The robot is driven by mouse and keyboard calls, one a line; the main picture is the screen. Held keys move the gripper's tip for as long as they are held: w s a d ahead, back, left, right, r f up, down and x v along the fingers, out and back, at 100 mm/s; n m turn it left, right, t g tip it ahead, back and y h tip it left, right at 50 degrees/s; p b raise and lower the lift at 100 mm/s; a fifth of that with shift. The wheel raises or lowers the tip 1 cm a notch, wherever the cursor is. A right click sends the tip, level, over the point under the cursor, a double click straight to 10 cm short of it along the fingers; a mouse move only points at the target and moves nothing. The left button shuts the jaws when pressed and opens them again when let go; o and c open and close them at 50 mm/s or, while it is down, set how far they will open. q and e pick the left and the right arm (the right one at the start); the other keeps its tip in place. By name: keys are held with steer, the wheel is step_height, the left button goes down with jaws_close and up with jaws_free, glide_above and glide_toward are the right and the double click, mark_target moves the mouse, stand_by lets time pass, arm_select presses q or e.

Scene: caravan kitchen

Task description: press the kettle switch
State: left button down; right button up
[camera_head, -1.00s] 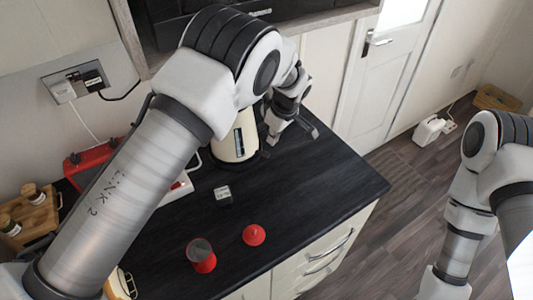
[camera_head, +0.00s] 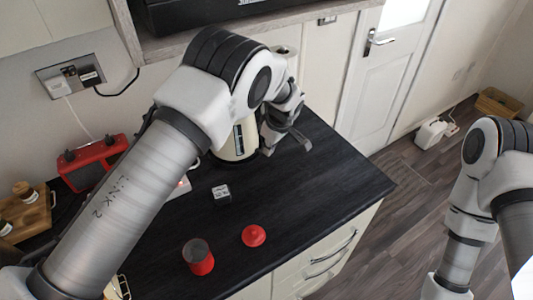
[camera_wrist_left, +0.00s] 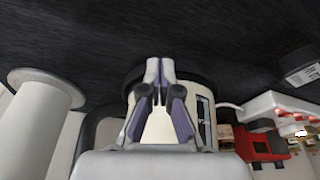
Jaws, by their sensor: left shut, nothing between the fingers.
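The cream kettle (camera_head: 249,141) with a dark base and a see-through level window stands upright on the black counter, partly hidden behind my left arm in the head view. My left gripper (camera_head: 287,142) is just right of the kettle, low over the counter. In the left wrist view, which is upside down, the gripper (camera_wrist_left: 161,70) is shut and empty, with the kettle (camera_wrist_left: 160,128) behind its fingers. I cannot tell whether they touch. The kettle switch cannot be made out. My right arm shows at the right edge; its gripper is out of frame.
A small black-and-white cube (camera_head: 221,194), a red cup (camera_head: 198,258) and a red lid-like piece (camera_head: 254,236) lie on the counter (camera_head: 320,190). A red appliance (camera_head: 90,162) stands at the back left. A white roll (camera_wrist_left: 38,95) is beside the kettle. The counter's right part is clear.

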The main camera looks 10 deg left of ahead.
arm_select(q)
steer(key=shift+d+b+x, duration=0.2)
steer(key=shift+b+x, duration=0.55)
steer(key=shift+x, duration=0.3)
steer(key=shift+r, duration=0.1)
steer(key=shift+s+d+r+p, duration=0.25)
steer(key=shift+s+d+r, duration=0.1)
steer(key=shift+d, duration=0.25)
steer(key=shift+s+d+r+p, duration=0.2)
steer(key=shift+s+d, duration=0.15)
steer(key=shift+d, duration=0.4)
